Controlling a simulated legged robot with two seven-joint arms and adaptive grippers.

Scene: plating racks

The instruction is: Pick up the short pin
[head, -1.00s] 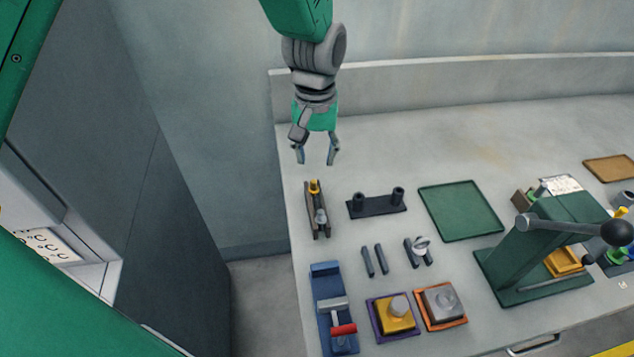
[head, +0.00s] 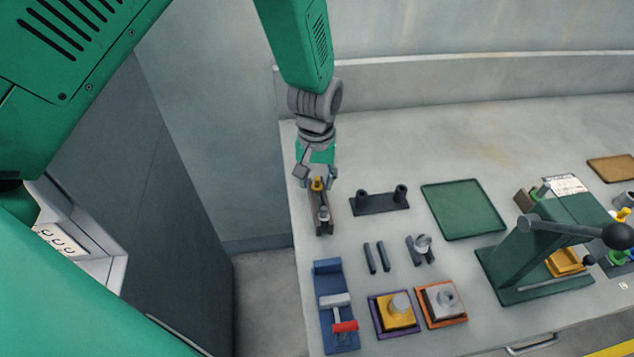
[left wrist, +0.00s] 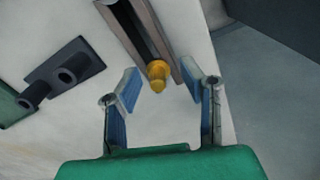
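A yellow-ended pin (head: 318,184) lies at the far end of a narrow dark rack (head: 314,217) near the table's left edge; a grey piece (head: 323,213) sits at the rack's near end. I cannot tell the pin's full length. My left gripper (head: 319,181) is over the far end of the rack, pointing down. In the left wrist view, the yellow end of the pin (left wrist: 157,74) shows between the tips of my open left gripper (left wrist: 160,85), with gaps on both sides. My right gripper is not in view.
Right of the rack is a dark base with two upright sockets (head: 379,203), then a green tray (head: 463,209). Nearer are two dark bars (head: 377,257), a blue fixture (head: 334,312) and a yellow block (head: 397,313). A green lever press (head: 540,250) stands at right.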

